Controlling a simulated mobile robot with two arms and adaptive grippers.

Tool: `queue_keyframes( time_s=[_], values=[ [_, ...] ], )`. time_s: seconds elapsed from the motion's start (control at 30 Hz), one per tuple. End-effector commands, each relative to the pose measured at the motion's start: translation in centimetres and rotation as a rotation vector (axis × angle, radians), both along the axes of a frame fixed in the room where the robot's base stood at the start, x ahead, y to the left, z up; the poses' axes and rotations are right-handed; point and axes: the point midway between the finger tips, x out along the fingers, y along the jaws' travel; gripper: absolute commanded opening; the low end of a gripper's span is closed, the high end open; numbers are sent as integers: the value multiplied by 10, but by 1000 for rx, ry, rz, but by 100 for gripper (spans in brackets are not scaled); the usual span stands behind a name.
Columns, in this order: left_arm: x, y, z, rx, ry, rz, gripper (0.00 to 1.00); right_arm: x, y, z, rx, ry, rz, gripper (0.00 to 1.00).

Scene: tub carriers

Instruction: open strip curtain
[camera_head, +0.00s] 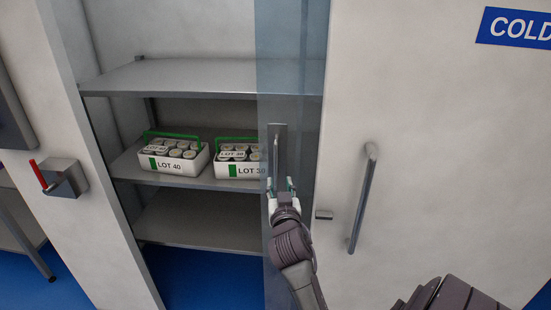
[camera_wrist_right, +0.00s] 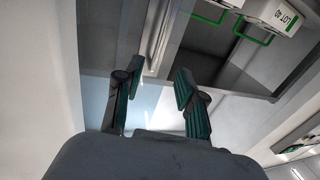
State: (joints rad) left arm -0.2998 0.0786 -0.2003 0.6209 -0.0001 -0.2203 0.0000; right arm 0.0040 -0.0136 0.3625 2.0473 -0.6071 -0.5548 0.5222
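The strip curtain (camera_head: 292,70) is a translucent blue sheet hanging over the right part of the cold-store doorway. The left part of the doorway is uncovered. A grey upright handle (camera_head: 277,145) is on the curtain. My right gripper (camera_head: 281,186) is at the handle's lower end. In the right wrist view, its teal-padded fingers (camera_wrist_right: 157,78) are spread apart, with a pale upright bar (camera_wrist_right: 158,35), seemingly the handle, beyond and between the tips. I cannot tell whether either finger touches it. My left gripper is not in view.
Behind the doorway, metal shelves (camera_head: 190,78) hold two white tub carriers, LOT 40 (camera_head: 168,166) and LOT 30 (camera_head: 238,171). A white door with a long handle (camera_head: 362,198) stands at the right. A red-levered latch (camera_head: 62,178) sticks out at the left. A blue sign (camera_head: 515,28) is at top right.

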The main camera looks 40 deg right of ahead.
Motion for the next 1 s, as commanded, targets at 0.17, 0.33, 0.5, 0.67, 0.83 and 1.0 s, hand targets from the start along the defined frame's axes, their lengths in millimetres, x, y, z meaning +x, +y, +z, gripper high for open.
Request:
queue_keyframes(
  time_s=[0.17, 0.33, 0.5, 0.67, 0.83, 1.0],
  values=[
    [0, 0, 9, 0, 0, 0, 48, 17, -14, 3, 1, -1, -1, 39],
    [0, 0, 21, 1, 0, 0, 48, 46, -37, 5, -2, 0, -1, 39],
    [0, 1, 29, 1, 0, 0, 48, 74, -59, 3, -2, 1, -1, 39],
    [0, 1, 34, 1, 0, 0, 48, 94, -74, 2, -2, 1, -1, 39],
    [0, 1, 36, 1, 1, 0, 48, 104, -83, 0, -2, 1, -1, 39],
    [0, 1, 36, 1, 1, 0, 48, 106, -85, -1, -1, 2, 0, 39]
  ],
)
